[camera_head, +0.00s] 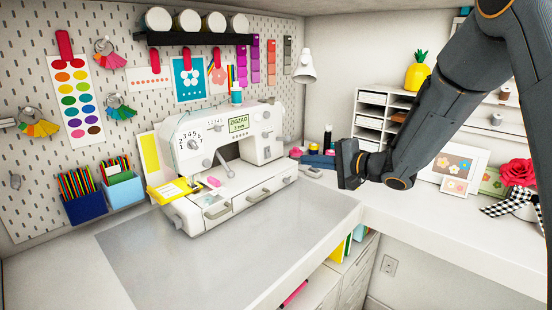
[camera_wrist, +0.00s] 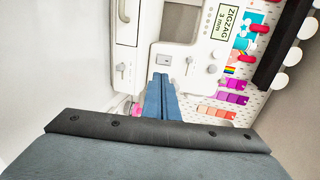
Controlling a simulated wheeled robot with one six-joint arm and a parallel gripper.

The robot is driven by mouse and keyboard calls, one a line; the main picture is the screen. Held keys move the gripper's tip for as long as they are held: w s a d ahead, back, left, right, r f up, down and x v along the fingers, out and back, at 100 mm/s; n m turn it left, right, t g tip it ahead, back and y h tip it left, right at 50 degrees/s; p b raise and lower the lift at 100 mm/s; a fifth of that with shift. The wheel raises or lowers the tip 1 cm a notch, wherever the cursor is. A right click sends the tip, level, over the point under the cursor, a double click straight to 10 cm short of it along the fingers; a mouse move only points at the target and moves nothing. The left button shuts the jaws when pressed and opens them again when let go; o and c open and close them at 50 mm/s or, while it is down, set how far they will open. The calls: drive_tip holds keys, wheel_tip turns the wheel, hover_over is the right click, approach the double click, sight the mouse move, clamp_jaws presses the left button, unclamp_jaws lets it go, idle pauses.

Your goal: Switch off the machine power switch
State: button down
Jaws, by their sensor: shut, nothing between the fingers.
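A white sewing machine (camera_head: 228,160) with a green "ZIGZAG 3 mm" display stands on the table. In the wrist view, its body (camera_wrist: 200,40) appears sideways. A small rectangular switch (camera_wrist: 164,60) is set in a recess on the machine, and I take it for the power switch. Its on or off position is too small to read. My gripper (camera_wrist: 161,76) has its blue fingers together and empty, with the tips just below the switch in the picture. I cannot tell whether they touch it. In the head view, my gripper (camera_head: 348,164) is right of the machine.
Round knobs (camera_wrist: 189,59) sit beside the switch. A black shelf (camera_head: 198,38) with several jars hangs above the machine. A white shelf unit (camera_head: 372,122) stands behind my arm. The grey mat (camera_head: 230,245) in front of the machine is clear.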

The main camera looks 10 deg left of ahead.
sight(268, 156)
drive_tip(key=p+x, duration=0.4)
drive_tip(key=x, duration=1)
drive_tip(key=shift+w, duration=0.1)
